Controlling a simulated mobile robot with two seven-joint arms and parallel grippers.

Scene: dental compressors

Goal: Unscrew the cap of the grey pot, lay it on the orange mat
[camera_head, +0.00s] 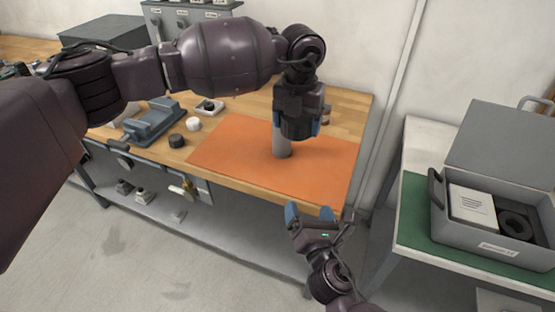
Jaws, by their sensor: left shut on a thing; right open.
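The grey pot (282,146) stands upright on the orange mat (225,150), on the wooden workbench. My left gripper (298,130) points down over the top of the pot and is shut. Its fingers and wrist hide the pot's upper part, so the cap is not visible and I cannot tell whether the cap is what it holds. My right gripper (309,214) is open and empty, in front of the bench's front edge, pointing up towards the mat.
A black round part (177,141), a white round part (193,124) and a grey vise (153,122) are left of the mat. An open grey box (490,235) stands on the right table. The mat's left and right areas are clear.

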